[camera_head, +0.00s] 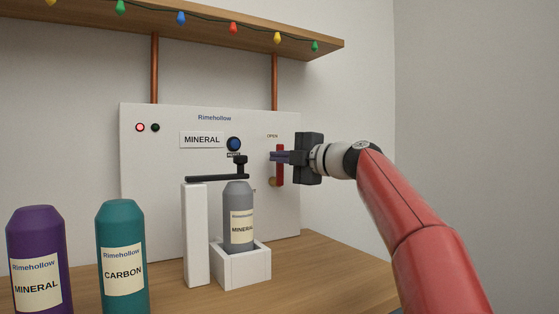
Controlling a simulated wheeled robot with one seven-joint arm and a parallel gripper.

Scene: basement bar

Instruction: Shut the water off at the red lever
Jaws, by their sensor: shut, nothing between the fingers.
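The red lever (280,172) is on the right side of the white Rimehollow panel (160,195), below the word "OPEN". It stands about upright, with a brass-coloured part (272,182) by its lower end. My gripper (273,156) reaches in from the right. Its fingers are shut with nothing between them. In the picture they overlap the lever's upper part; I cannot tell whether they touch it. The gripper body hides part of the panel's right edge.
A grey MINERAL bottle (238,212) stands in a white holder (243,270) beside a white post (195,235) under a black arm (217,178). Purple (38,245) and teal (122,235) bottles stand front left. A shelf (230,35) hangs above. The wooden counter (325,270) is clear at right.

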